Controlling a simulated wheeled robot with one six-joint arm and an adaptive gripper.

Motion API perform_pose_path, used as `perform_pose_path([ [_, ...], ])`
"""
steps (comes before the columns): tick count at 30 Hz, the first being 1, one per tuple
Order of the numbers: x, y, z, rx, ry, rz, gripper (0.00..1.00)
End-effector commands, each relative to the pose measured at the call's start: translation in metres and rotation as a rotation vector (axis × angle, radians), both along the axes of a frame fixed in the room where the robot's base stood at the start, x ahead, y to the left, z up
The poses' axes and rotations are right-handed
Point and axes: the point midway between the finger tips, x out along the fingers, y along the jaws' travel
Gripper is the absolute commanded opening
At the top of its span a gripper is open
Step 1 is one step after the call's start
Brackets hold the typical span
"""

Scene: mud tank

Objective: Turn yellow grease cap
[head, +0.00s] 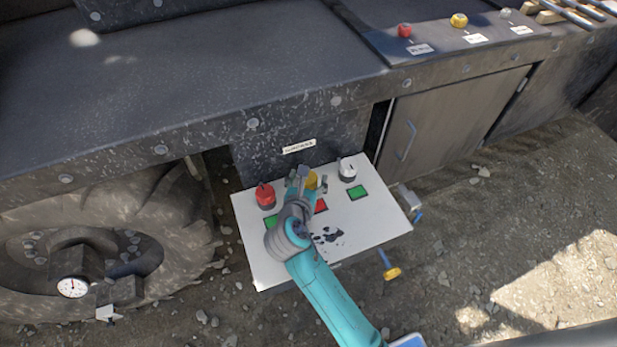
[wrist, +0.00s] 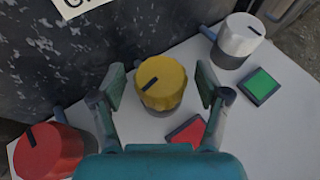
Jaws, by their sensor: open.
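The yellow grease cap (wrist: 161,83) is a round knob with a dark line on its top, standing on a white panel (head: 380,230). In the head view the cap (head: 311,180) is partly hidden by my gripper. My gripper (wrist: 161,88) is open, with one finger pad on each side of the cap. Gaps show between the cap and both pads. In the head view my gripper (head: 308,182) reaches over the panel from the front.
A red cap (head: 265,196) stands left on the panel and a white cap (head: 347,168) right. Green squares (head: 357,192) and a red square (head: 320,205) lie in front. A dark wall (head: 270,160) rises behind. Another yellow knob (head: 459,20) sits on the upper ledge.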

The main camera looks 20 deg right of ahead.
Motion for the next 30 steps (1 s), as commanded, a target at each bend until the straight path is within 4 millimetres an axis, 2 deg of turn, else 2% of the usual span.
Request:
perform_pose_path([
  [11, 0.0042, -0.0032, -0.0023, 0.000, 0.000, -0.001, 0.75],
  [14, 0.0041, -0.0031, -0.0022, 0.000, 0.000, -0.001, 0.53],
  [18, 0.0040, -0.0031, -0.0022, 0.001, -0.001, 0.000, 0.18],
  [19, 0.0040, -0.0031, -0.0022, 0.001, -0.001, 0.000, 0.15],
  [25, 0.0050, -0.0022, -0.0027, 0.001, 0.002, -0.026, 0.14],
  [30, 0.0063, -0.0009, -0.0022, 0.001, 0.001, -0.156, 0.15],
])
